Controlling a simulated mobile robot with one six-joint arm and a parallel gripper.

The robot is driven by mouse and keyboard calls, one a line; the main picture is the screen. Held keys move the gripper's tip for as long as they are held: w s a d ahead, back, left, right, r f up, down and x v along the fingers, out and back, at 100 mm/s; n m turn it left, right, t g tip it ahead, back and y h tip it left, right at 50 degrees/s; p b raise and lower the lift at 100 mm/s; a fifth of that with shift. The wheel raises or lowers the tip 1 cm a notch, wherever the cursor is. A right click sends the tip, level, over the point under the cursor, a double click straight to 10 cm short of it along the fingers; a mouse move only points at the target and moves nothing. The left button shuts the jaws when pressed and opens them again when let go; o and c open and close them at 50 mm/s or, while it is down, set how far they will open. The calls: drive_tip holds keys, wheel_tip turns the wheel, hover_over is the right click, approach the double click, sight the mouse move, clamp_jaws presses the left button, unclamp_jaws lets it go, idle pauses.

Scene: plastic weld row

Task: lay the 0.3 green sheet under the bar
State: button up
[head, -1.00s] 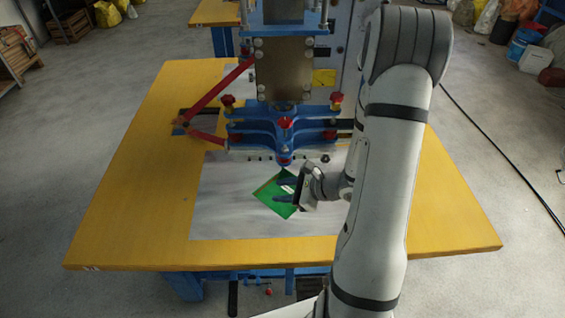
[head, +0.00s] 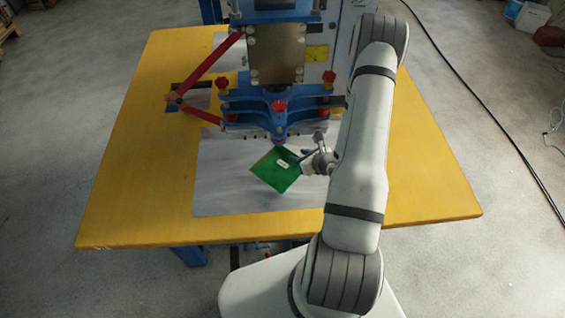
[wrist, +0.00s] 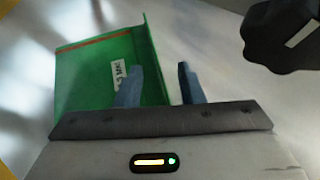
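The green sheet (head: 268,178) lies turned like a diamond on the grey metal plate, in front of the press. It has a small white label with print too small to read surely, and a reddish stripe along one edge. In the wrist view the sheet (wrist: 85,75) fills the upper left. The blue bar assembly (head: 262,105) hangs above and behind the sheet; the sheet's far corner is close to its lower tip. My gripper (head: 303,158) is at the sheet's right corner. In the wrist view its two blue fingers (wrist: 160,84) are apart, the left one overlapping the sheet, the right one beyond its edge.
The grey plate (head: 225,195) lies on a yellow table (head: 130,190). Red linkage arms (head: 210,70) stand left of the press. A black knob (wrist: 283,35) is close to the gripper at upper right. The plate's front left is clear.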

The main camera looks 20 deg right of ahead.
drive_tip(key=shift+x, duration=0.9)
drive_tip(key=shift+c, duration=0.2)
clamp_jaws()
